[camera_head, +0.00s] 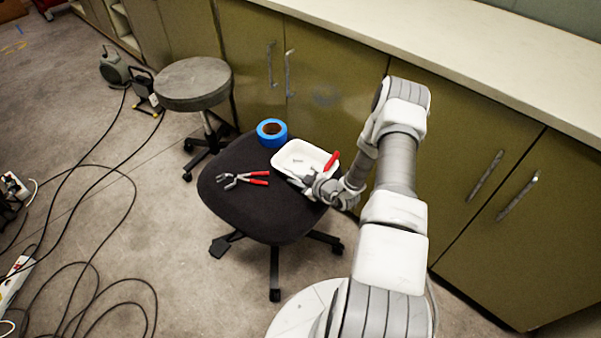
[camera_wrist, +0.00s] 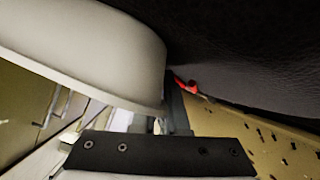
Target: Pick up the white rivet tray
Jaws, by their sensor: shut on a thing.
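The white rivet tray (camera_head: 286,163) is a shallow rounded dish on the right part of the black chair seat (camera_head: 228,204). A small grey piece (camera_head: 298,161) lies in it. My gripper (camera_head: 312,184) is at the tray's near right edge, shut on its wall. In the wrist view the tray's pale wall (camera_wrist: 90,55) fills the upper left and reaches my gripper's fingers (camera_wrist: 168,118). The fingertips are partly hidden. I cannot tell whether the tray touches the seat.
Red-handled pliers (camera_head: 246,179) lie left of the tray, and a blue tape roll (camera_head: 272,132) behind it. A red piece (camera_head: 331,161) shows at the tray's right edge. Cabinets (camera_head: 340,105) stand close behind, a round stool (camera_head: 193,84) back left. Cables cross the left floor.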

